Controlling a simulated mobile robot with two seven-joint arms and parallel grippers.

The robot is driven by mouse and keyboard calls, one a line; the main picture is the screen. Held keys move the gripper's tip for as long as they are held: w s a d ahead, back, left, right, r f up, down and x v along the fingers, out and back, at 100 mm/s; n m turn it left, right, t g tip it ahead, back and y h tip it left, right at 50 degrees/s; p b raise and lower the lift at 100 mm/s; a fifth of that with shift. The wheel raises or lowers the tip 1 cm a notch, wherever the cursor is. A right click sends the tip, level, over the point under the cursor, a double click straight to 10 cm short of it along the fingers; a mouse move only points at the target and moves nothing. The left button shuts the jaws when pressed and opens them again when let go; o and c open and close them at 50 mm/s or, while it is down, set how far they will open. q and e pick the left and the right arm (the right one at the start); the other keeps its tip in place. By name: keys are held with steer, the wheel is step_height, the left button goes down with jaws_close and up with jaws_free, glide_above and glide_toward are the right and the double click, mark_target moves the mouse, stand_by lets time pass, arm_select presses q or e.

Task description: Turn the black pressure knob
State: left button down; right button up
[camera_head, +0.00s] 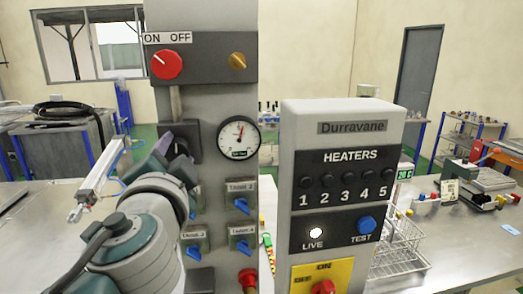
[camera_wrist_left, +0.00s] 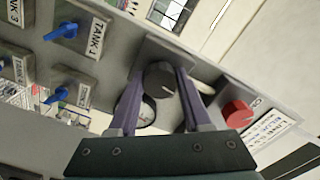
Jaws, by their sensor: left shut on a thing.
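The black pressure knob (camera_wrist_left: 160,76) sits on a dark square plate of the grey panel, with a pale pointer line on its face. My left gripper (camera_wrist_left: 161,85) has one purple finger on each side of the knob and is shut on it. In the head view the left gripper (camera_head: 172,150) reaches the panel from the left, and its hand and fingers hide most of the knob. The round pressure gauge (camera_head: 239,137) is right of the knob, with its needle pointing up and slightly right. My right gripper is in neither view.
A red ON/OFF knob (camera_head: 167,64) and a small orange knob (camera_head: 238,61) are above. Blue valve handles (camera_head: 242,206) are below. A white heater box (camera_head: 342,180) stands to the right. A metal cylinder (camera_head: 98,177) is left of my arm.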

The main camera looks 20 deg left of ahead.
arm_select(q)
steer(key=shift+m, duration=2.2)
steer(key=shift+c, duration=1.7)
jaws_free()
steer(key=b+v, duration=0.5)
steer(key=v, duration=0.5)
steer(key=shift+a, duration=0.1)
